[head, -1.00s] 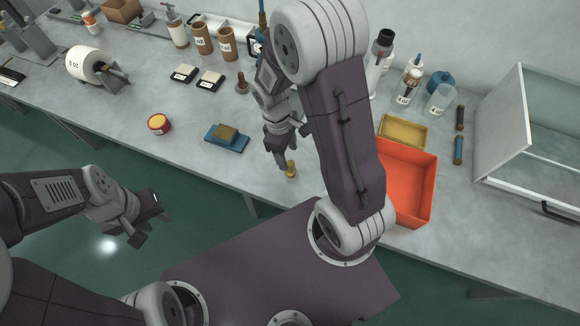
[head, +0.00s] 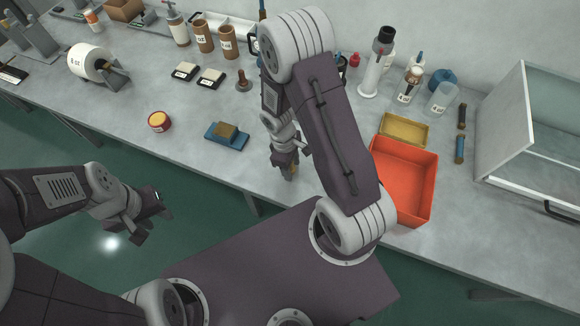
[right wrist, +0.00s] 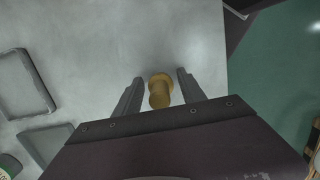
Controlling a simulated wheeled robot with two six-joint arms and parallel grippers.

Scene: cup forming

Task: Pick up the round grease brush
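A small round golden-yellow piece with a wide collar (right wrist: 160,91) stands on the table near its front edge; it may be the round grease brush. My right gripper (right wrist: 160,80) is open around it, one finger on each side with visible gaps. In the head view my right gripper (head: 286,176) points down there and mostly hides the piece (head: 293,170). A brown knobbed piece with a round base (head: 242,82) stands further back, apart from the gripper. My left gripper (head: 158,216) is open and empty, off the table over the floor.
An orange-red bin (head: 430,190) and a yellow tray (head: 404,131) lie right of my right arm. A blue tray with a tan sponge (head: 213,137) and a red-yellow jar (head: 159,122) lie left. Bottles and cups line the back. The table's front edge is close.

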